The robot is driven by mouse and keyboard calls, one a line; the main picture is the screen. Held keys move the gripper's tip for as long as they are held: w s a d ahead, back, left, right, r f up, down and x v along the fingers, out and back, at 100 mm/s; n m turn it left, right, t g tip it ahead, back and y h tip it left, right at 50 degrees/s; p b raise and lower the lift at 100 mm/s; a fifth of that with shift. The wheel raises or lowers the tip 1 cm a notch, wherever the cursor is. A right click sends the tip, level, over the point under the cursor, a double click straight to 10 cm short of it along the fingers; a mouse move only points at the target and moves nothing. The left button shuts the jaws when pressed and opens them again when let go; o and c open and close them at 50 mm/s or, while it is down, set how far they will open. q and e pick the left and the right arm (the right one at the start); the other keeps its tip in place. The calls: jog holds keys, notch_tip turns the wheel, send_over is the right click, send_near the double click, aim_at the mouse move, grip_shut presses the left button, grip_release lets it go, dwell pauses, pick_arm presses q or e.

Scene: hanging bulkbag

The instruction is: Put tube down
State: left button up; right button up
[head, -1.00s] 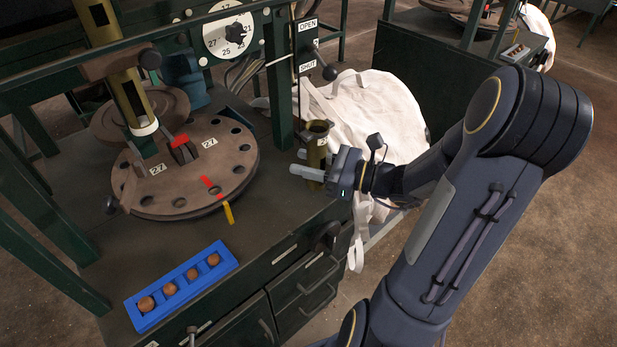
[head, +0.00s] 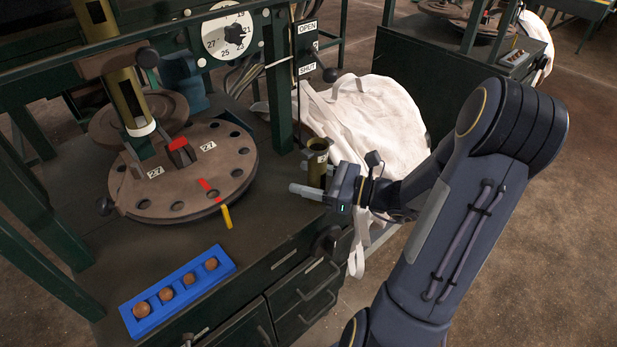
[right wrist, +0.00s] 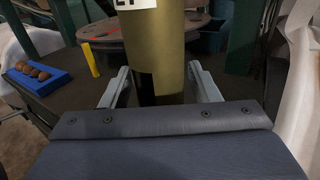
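The brass tube (head: 317,162) with a white number label is upright at the right edge of the dark green bench (head: 262,225). I cannot tell for sure whether its base touches the bench top. My left gripper is not in view.
A round brown turntable (head: 190,180) with holes and a yellow tab stands left of the tube. A blue tray (head: 183,306) with several brown balls lies near the bench front. A white bulk bag (head: 375,120) is behind the tube. Bare bench top lies between.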

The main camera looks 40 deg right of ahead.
jog(key=shift+r, duration=0.1)
jog(key=shift+d+r, duration=0.1)
jog(key=shift+r, duration=0.05)
jog(key=p+v, duration=0.1)
jog(key=v, duration=1)
jog(key=s+a+n+g+h, duration=0.3)
jog(key=a+n, duration=0.6)
jog(key=n, duration=0.4)
jog(key=s+a+r+n+g+h, duration=0.1)
jog(key=s+a+n+g+h, duration=0.2)
jog(key=a+n, duration=0.6)
jog(key=shift+s+a+r+n+g+h, duration=0.25)
jog(key=shift+s+n+g, duration=1)
jog(key=shift+n, duration=1.45)
jog(key=shift+w+g, duration=0.25)
jog(key=shift+w, duration=0.05)
